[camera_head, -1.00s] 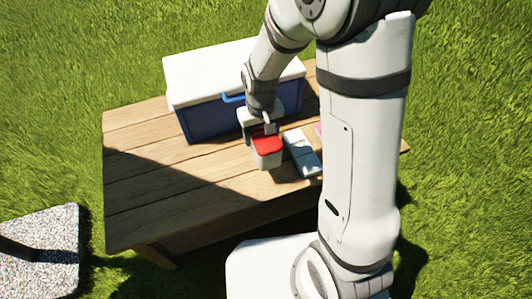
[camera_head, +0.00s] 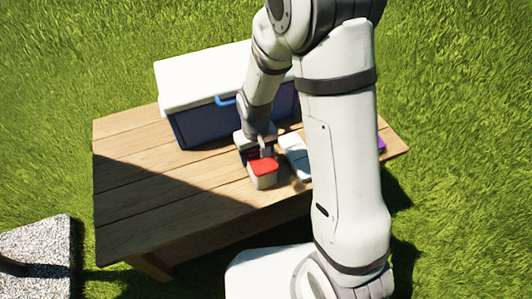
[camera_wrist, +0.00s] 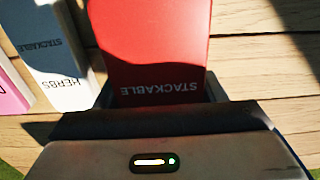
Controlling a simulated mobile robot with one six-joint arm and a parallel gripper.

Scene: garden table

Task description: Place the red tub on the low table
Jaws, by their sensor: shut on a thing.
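The red tub (camera_head: 263,167) has a red lid and a pale body in the head view. In the wrist view its red lid (camera_wrist: 150,45) fills the upper middle, marked "STACKABLE". My gripper (camera_head: 264,150) is shut on the tub from above, at its rear side in the head view. The fingertips are mostly hidden in both views. The tub is over the wooden low table (camera_head: 130,190), near its front edge. I cannot tell whether its underside touches the boards.
A blue cooler (camera_head: 195,127) with a white lid stands behind my gripper on the table. A white tub (camera_head: 296,158) marked "HERBS" is close beside the red tub, with a pink one (camera_wrist: 10,90) beyond it. The table's left part is clear.

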